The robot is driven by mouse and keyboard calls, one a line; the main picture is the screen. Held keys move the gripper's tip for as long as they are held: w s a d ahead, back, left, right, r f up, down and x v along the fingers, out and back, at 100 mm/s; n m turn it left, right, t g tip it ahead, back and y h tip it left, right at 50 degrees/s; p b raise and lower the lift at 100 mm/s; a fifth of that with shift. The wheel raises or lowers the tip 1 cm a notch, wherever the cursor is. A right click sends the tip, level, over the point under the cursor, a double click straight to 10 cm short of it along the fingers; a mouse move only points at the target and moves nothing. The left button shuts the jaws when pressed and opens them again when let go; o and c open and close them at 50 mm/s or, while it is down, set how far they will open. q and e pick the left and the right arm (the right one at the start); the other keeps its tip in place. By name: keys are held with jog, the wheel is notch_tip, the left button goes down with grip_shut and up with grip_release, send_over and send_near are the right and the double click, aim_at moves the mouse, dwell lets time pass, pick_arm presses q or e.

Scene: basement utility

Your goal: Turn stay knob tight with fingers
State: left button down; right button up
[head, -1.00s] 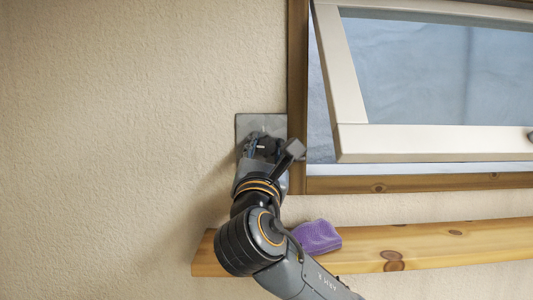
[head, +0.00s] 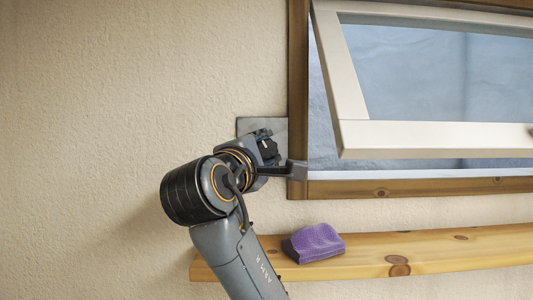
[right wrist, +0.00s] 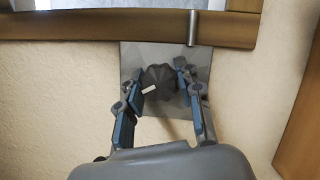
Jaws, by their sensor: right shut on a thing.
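The stay knob (right wrist: 160,76) is dark grey and lobed, with a short white mark, in the middle of the right wrist view. It sits on a grey metal plate (right wrist: 143,54) on the wall beside the window frame. The plate also shows in the head view (head: 246,126), where my gripper hides the knob. My right gripper (head: 270,147) is at the plate, shut on the knob, with one blue-padded finger on each side of it in the right wrist view (right wrist: 159,82). My left gripper is in neither view.
A tilted-open white window sash (head: 352,132) hangs in a wooden frame (head: 298,100) to the right of the plate. Below, a wooden shelf (head: 440,248) carries a purple block-like item (head: 316,242). The wall (head: 110,110) at left is bare.

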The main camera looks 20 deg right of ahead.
jog(key=shift+m+g, duration=0.8)
jog(key=shift+m, duration=1.3)
jog(key=o, duration=1.2)
jog(key=v, duration=0.7)
jog(key=shift+s+r, duration=0.1)
jog(key=shift+s, duration=0.15)
